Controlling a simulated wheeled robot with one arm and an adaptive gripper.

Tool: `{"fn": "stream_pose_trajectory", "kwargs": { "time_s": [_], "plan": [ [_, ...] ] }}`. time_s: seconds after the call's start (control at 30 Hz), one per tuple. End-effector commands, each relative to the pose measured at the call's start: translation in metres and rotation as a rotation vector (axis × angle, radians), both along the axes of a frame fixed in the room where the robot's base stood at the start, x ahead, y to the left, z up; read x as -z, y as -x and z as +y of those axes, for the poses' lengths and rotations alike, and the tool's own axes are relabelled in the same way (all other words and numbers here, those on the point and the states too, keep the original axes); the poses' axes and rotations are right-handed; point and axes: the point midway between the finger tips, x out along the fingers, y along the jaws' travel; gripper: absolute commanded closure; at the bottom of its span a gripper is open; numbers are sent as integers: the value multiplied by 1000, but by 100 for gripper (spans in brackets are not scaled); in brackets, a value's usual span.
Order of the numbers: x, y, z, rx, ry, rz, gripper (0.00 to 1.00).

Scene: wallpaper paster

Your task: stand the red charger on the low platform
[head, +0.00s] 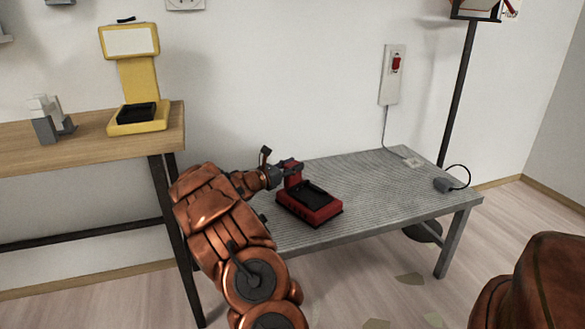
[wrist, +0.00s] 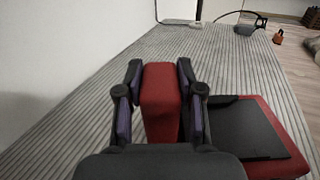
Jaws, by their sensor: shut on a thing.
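The red charger (head: 318,215) has a flat base with a black top plate and a short red upright at its left end. My gripper (head: 279,175) is shut on that upright from the left. In the wrist view the two fingers press on both sides of the red upright (wrist: 160,92), and the black-topped base lies to the right. The low platform (head: 370,180) is a grey ribbed bench. The charger is upright over its front left part, near the front edge. I cannot tell whether its base touches the ribbed surface.
A wooden table (head: 90,130) with a yellow stand (head: 139,80) is at left. The platform's middle is clear.

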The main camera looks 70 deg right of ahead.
Motion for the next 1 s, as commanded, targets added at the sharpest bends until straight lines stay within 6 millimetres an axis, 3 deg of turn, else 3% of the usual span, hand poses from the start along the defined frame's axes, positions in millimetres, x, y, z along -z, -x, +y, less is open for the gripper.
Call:
{"fn": "stream_pose_trajectory", "kwargs": {
  "time_s": [0.07,0.1,0.33,0.73,1.0],
  "plan": [
    [-2,0,0,0,3,1,100],
    [0,0,0,1,1,0,61],
    [0,0,0,1,1,0,38],
    [-1,-3,5,-1,0,1,38],
    [-2,-22,44,-4,-4,5,38]
  ]
}}
